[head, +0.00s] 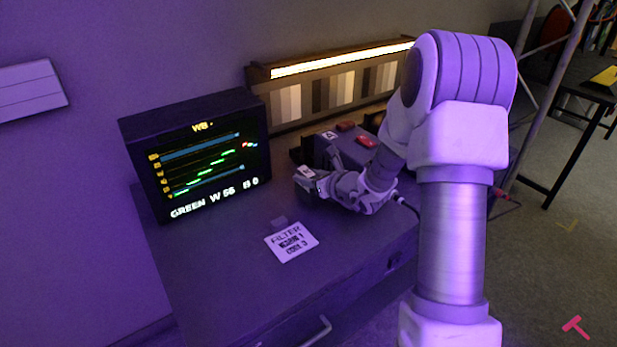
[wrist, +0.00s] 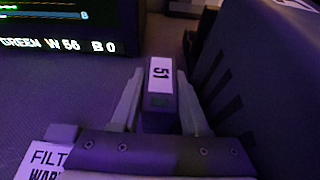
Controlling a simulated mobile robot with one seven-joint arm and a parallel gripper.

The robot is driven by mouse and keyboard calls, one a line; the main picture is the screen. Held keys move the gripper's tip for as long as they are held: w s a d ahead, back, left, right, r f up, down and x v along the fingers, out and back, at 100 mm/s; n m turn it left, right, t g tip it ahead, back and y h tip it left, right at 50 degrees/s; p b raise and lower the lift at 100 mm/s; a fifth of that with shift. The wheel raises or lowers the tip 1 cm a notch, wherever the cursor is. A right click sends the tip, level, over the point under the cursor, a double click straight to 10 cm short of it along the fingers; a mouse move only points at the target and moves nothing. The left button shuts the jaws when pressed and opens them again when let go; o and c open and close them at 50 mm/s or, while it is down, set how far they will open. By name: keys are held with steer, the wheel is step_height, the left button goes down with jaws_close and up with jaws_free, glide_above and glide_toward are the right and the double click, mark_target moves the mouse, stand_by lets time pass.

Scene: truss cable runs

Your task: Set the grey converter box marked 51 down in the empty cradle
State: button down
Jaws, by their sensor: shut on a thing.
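The grey converter box (wrist: 161,98) with a white label reading 51 sits between the two fingers of my gripper (wrist: 160,105) in the wrist view. The fingers are shut on its sides. In the head view my gripper (head: 318,186) is over the desk top, between the monitor and a dark case, and the box's pale label (head: 306,173) shows at its tip. I cannot tell whether the box touches the desk. I cannot make out the empty cradle for sure; a white-labelled thing (wrist: 186,8) shows only in part at the top of the wrist view.
A monitor (head: 195,150) stands left on the desk (head: 210,265). A dark case (head: 325,147) marked A, with red parts on top, stands close to the right of my gripper. A FILTER card (head: 291,242) lies in front. A lit chart box (head: 335,85) is behind. The front-left desk is clear.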

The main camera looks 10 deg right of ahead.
steer(key=shift+f, duration=0.15)
steer(key=c, duration=0.7)
jaws_free()
